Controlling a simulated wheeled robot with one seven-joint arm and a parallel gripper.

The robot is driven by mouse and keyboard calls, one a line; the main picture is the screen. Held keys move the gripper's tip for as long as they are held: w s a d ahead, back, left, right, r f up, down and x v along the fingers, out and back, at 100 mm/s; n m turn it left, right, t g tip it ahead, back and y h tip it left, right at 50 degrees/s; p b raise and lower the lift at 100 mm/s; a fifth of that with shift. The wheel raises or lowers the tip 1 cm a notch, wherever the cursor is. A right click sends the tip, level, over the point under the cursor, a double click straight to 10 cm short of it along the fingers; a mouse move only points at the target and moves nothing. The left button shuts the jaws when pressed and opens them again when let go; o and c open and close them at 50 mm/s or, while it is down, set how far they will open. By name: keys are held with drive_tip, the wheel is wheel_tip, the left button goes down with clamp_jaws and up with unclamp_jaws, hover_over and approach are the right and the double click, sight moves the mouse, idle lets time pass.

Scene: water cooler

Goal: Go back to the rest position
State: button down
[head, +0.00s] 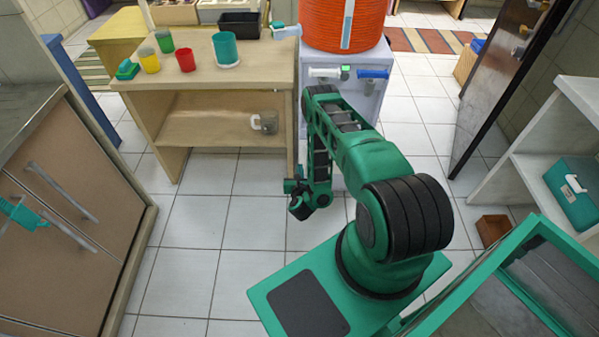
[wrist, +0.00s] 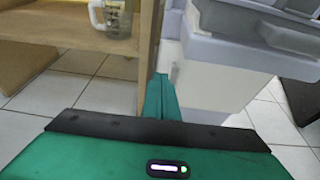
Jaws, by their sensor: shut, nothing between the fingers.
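My gripper (wrist: 160,98) is shut and empty in the wrist view, its green fingers together between the wooden table and the white water cooler (wrist: 220,65). In the head view my green arm folds down from its elbow, and the gripper (head: 291,187) hangs low beside the table's right front corner, in front of the cooler (head: 345,105). It looks close to the table's side panel; I cannot tell whether they touch. The cooler carries an orange bottle (head: 342,22) and has a white tap and a blue tap (head: 373,74). My arm hides part of the cooler's front.
The wooden table (head: 200,75) holds several cups and a black tray (head: 240,25). A glass mug (head: 265,122) stands on its lower shelf. Cabinets (head: 55,195) line the left; a white shelf (head: 540,150) and brown box (head: 493,229) stand right. Tiled floor (head: 215,225) is clear before the table.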

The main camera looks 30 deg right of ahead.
drive_tip(key=shift+s+a+r, duration=0.2)
drive_tip(key=shift+s, duration=0.2)
